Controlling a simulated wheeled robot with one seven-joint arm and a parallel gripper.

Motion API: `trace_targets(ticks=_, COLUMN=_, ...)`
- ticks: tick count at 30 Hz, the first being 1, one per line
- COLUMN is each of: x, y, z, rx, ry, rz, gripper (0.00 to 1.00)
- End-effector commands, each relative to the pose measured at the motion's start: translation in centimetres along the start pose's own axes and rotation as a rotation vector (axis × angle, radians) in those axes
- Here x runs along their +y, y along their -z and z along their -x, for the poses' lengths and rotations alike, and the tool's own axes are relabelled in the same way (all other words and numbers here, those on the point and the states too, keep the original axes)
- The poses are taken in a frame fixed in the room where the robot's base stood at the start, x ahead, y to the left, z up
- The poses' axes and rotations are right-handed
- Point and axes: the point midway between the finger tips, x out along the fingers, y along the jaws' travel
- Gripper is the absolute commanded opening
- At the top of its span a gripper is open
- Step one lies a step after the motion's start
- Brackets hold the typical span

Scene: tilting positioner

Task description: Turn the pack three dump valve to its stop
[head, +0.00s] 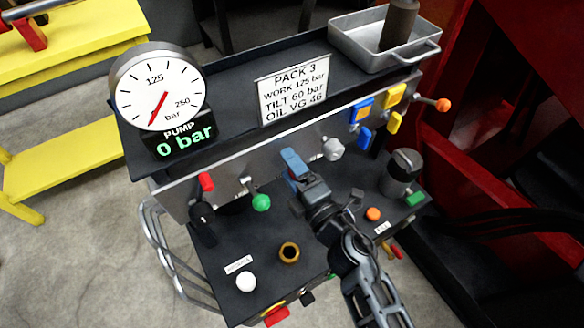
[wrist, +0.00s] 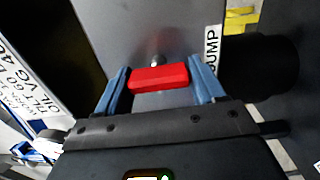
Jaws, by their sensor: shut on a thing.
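The pack three dump valve shows in the wrist view as a red handle (wrist: 160,79) on a small metal stem, in front of a grey panel. A white label reading DUMP (wrist: 213,48) is beside it. My gripper (wrist: 160,84) has its two blue fingers at either end of the handle and is shut on it. In the head view my gripper (head: 291,162) is at the front panel of the pack, and it hides the handle there. The PACK 3 card (head: 293,88) stands above the panel.
The pump gauge (head: 158,90) reads 0 bar. A red lever (head: 207,182), a green ball knob (head: 261,202) and a grey knob (head: 333,148) flank my gripper. Blue and yellow fittings (head: 395,96) are at right. A metal tray (head: 384,42) sits on top.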

Motion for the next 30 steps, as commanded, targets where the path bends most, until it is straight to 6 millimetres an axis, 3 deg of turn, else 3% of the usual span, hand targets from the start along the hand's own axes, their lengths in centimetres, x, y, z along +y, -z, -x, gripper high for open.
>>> trace_targets(ticks=7, x=-0.2, y=0.1, z=0.1, rx=0.002, ry=0.003, rz=0.002, gripper=0.38)
trace_targets(ticks=8, x=-0.2, y=0.1, z=0.1, rx=0.002, ry=0.003, rz=0.002, gripper=0.7)
trace_targets(ticks=14, x=-0.1, y=0.1, z=0.0, rx=0.001, ry=0.002, rz=0.001, gripper=0.89)
trace_targets(ticks=23, x=-0.1, y=0.0, z=0.3, rx=0.0, ry=0.001, rz=0.001, gripper=0.89)
trace_targets(ticks=30, x=-0.1, y=0.0, z=3.6, rx=-0.001, ry=0.004, rz=0.0, gripper=0.89)
